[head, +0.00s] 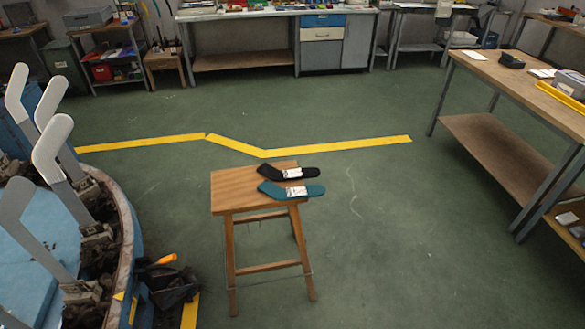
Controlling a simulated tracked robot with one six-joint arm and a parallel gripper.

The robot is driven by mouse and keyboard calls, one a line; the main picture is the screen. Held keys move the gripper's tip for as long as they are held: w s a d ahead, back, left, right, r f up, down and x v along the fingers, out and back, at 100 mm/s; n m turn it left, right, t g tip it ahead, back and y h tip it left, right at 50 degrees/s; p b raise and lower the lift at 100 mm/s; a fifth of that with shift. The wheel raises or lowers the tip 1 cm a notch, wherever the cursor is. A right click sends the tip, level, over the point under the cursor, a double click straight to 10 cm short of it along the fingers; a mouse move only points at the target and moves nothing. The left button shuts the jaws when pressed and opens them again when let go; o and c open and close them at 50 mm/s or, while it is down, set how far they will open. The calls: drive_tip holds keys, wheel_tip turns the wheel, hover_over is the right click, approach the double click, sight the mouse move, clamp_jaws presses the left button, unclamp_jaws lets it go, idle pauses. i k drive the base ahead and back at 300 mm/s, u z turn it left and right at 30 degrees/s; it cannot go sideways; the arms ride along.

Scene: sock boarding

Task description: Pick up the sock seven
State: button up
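Two socks lie side by side on a wooden stool (232,198) in the middle of the head view. The farther sock is black (309,173) with a white label. The nearer sock is teal (312,190) with a white label. Both reach past the stool's right edge. I cannot read a number on either label, so I cannot tell which is sock seven. My gripper is not in view.
A round machine (125,235) with several upright grey sock forms (52,148) stands at the left. A dark bin with an orange-handled tool (166,259) is beside it. A workbench (520,80) stands at the right.

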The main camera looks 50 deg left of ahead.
sight(266, 170)
drive_tip(key=z, duration=0.05)
drive_tip(key=i, duration=2.65)
drive_tip(key=u, duration=3.1)
